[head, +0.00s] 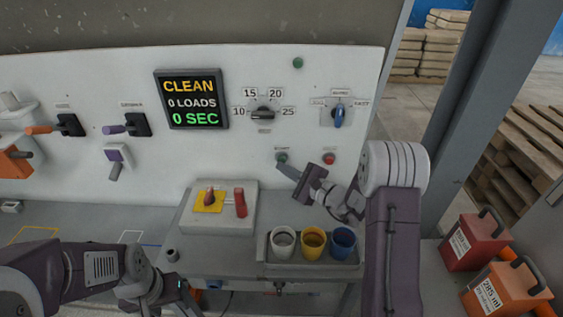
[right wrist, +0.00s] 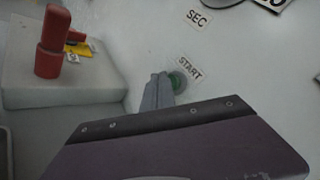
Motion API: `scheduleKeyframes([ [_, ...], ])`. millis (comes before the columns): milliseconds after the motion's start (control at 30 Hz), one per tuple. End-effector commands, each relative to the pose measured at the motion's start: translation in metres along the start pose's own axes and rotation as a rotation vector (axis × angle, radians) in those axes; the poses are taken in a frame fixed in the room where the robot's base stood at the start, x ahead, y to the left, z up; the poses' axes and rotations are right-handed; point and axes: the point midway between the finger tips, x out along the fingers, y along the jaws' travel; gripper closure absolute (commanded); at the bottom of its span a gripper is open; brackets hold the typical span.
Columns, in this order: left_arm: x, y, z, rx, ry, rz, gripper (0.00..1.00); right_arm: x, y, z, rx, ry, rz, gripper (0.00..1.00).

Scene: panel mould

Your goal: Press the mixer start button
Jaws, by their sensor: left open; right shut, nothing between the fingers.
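The green start button (right wrist: 178,82) sits on the white panel under a START label in the right wrist view. In the head view the start button (head: 281,157) is small, just beyond my right fingertips. My right gripper (head: 284,168) is shut and empty, pointing at the panel. In the right wrist view its fingertips (right wrist: 160,84) are at the left edge of the button and partly overlap it; I cannot tell whether they touch. My left gripper (head: 188,292) is open and low at the front left, away from the panel.
A display (head: 191,99) reads CLEAN, 0 LOADS, 0 SEC. A red button (head: 329,157) is right of the start button. A dial (head: 263,114) and blue selector (head: 338,116) are above. A white box (head: 220,221) with red handles and a tray (head: 310,269) of three cups stand below.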

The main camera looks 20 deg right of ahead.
Motion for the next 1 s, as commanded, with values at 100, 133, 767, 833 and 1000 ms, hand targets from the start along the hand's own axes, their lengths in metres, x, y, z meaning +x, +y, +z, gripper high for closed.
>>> scheduleKeyframes([
  [100,0.0004,0.0,0.0001,0.0,0.0,0.0,0.51,0.0004,-0.0002,-0.0004,0.0,0.0,0.0,1.0],
  [133,0.0006,0.0,0.0001,0.0,0.0,0.0,0.51,0.0006,-0.0003,-0.0006,0.0,0.0,0.0,1.0],
  [767,0.004,-0.0001,0.0004,0.0,0.0,0.0,0.51,0.0059,-0.0038,-0.0047,0.0,0.001,0.0,1.0],
  [833,0.0043,-0.0001,0.0005,0.0,0.0,0.0,0.51,0.0065,-0.0043,-0.0051,0.0,0.0,0.0,1.0],
  [1000,0.0044,-0.0001,0.0005,0.0,0.0,0.0,0.51,0.0072,-0.0052,-0.0055,0.0,0.001,0.0,1.0],
])
